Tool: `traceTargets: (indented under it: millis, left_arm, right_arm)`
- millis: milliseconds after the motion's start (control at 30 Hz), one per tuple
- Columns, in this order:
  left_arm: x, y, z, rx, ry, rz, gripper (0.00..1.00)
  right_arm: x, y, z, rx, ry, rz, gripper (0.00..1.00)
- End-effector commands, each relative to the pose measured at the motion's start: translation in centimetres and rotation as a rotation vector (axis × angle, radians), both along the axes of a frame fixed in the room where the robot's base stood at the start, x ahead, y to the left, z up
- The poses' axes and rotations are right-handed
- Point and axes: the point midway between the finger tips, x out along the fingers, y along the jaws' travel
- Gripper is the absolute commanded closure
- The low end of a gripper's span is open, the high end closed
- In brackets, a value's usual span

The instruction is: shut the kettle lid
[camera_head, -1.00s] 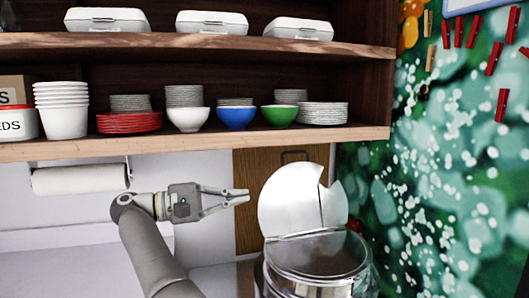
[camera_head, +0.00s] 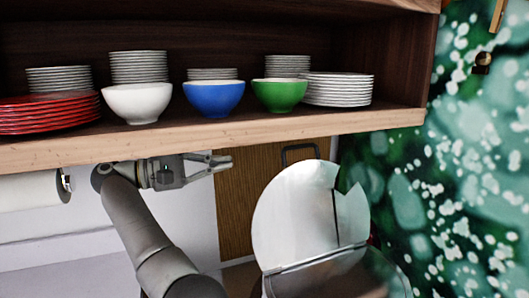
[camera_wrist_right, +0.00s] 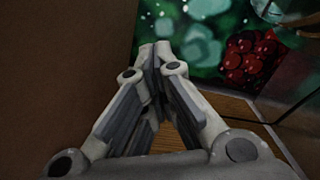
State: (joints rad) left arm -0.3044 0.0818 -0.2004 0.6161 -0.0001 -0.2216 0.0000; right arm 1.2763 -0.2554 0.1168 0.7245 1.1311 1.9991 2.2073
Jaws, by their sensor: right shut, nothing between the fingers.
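The kettle (camera_head: 335,280) is a wide metal vessel at the bottom right of the head view, its lower part cut off by the frame. Its round, shiny lid (camera_head: 285,215) stands open, raised nearly upright from a hinge line at the rim. My right gripper (camera_head: 228,161) is shut and empty. It points right, at about the height of the lid's top edge and a little to its left, with a visible gap between them in the picture. Its closed fingers also show in the right wrist view (camera_wrist_right: 155,55). My left gripper is not in view.
A wooden shelf (camera_head: 200,139) with bowls and stacked plates hangs just above my right gripper. A wooden board (camera_head: 235,205) stands against the wall behind. A paper roll (camera_head: 28,193) is at left. A green patterned wall (camera_head: 455,190) closes off the right side.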

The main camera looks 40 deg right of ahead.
Motion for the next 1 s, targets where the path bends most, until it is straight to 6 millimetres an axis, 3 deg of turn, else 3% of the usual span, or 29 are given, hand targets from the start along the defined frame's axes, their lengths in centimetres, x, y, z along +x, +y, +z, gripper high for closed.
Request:
traceTargets:
  millis: [233, 533, 1000]
  left_arm:
    - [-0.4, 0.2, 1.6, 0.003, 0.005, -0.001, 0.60]
    - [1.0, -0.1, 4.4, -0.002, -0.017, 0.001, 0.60]
    - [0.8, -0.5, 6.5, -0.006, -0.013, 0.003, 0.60]
  right_arm:
    - [-1.2, -3.0, 0.3, -0.002, 0.001, 0.001, 1.00]
    - [-3.2, -8.3, 0.7, -0.003, 0.002, 0.001, 1.00]
    - [-6.4, -7.7, 1.9, -0.002, 0.002, 0.004, 1.00]
